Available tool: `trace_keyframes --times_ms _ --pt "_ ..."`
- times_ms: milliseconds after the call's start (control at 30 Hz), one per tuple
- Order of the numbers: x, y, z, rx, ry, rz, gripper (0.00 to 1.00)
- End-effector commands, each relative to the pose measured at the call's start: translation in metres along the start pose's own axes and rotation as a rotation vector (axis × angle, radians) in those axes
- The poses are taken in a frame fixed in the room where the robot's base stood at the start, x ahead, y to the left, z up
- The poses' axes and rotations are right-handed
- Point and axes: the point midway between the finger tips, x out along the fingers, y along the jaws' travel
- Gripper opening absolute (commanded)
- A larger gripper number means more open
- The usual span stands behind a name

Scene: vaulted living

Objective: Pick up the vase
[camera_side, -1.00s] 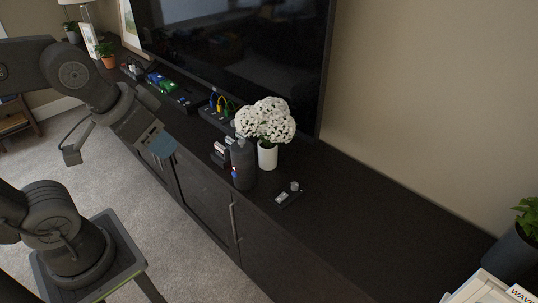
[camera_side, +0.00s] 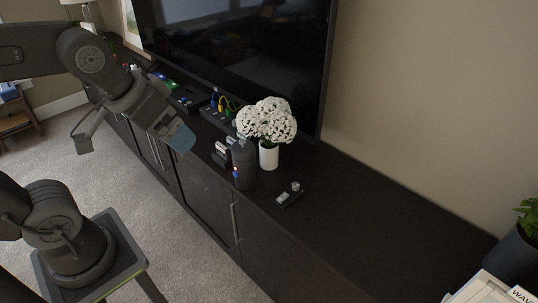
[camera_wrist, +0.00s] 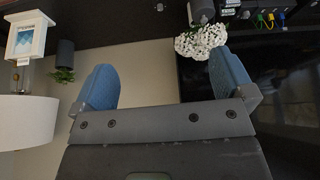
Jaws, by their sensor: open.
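A white vase (camera_side: 268,156) holding a bunch of white flowers (camera_side: 267,120) stands upright on the dark cabinet (camera_side: 360,215). The flowers also show in the wrist view (camera_wrist: 201,42), at the top and right of centre. A dark grey bottle-shaped vessel (camera_side: 244,165) stands just left of the white vase, close to it. Its grey body also shows at the top edge of the wrist view (camera_wrist: 202,11). My gripper (camera_side: 180,139) is open and empty, to the left of and apart from both. Its two blue fingers spread wide in the wrist view (camera_wrist: 163,82).
Small blocks (camera_side: 222,153) and a rack with coloured pieces (camera_side: 222,110) sit left of the vessel. A small device (camera_side: 290,195) lies in front. A large television (camera_side: 240,50) stands behind. A potted plant (camera_side: 520,245) is at far right. The cabinet's right half is mostly clear.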

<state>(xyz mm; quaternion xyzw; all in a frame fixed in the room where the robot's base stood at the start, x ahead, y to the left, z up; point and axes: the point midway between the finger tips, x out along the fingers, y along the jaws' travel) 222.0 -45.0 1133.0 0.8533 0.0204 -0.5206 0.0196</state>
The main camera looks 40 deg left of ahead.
Motion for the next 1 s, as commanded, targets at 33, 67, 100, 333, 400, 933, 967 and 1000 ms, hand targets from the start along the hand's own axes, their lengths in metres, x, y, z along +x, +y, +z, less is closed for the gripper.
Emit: trace_keyframes --times_ms 33,67,100,333,400,933,967,1000 --pt "0.002 -0.002 -0.016 -0.034 -0.016 -0.01 1.0" --pt "0.004 -0.003 -0.026 -0.06 -0.025 -0.017 1.0" --pt "0.006 -0.004 -0.041 -0.096 -0.037 -0.028 1.0" --pt "0.043 -0.016 -0.127 -0.321 -0.093 -0.103 1.0" --pt "0.061 -0.021 -0.151 -0.388 -0.107 -0.129 1.0" --pt "0.269 -0.069 -0.255 -0.893 -0.161 -0.354 1.0" --pt "0.283 -0.072 -0.256 -0.919 -0.161 -0.367 1.0" --pt "0.299 -0.076 -0.256 -0.951 -0.161 -0.385 1.0"
